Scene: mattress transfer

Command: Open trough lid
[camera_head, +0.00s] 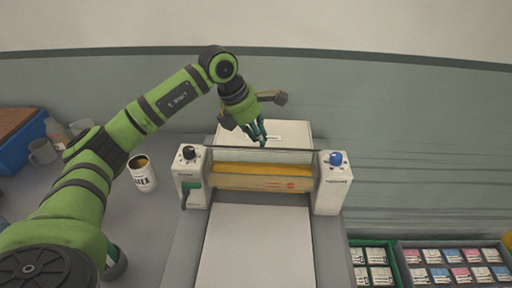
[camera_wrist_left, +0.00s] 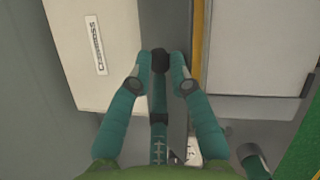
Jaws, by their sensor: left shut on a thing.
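The machine stands in the middle of the head view, with a yellow-orange strip (camera_head: 262,170) between two white end posts. The trough lid (camera_head: 290,150) shows as a thin dark edge across the top of the machine, behind the strip. My left gripper (camera_head: 262,142) reaches down over the middle of that edge and is shut on it. In the left wrist view, the teal fingers (camera_wrist_left: 160,85) close in around the narrow dark lid (camera_wrist_left: 180,30). The exact contact is partly hidden by the fingers.
The left post has a black knob (camera_head: 189,153), the right post a blue knob (camera_head: 336,159). A white labelled panel (camera_head: 295,131) lies behind the machine. A can (camera_head: 142,174) stands to the left. Crates of small packs (camera_head: 398,260) sit at the lower right.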

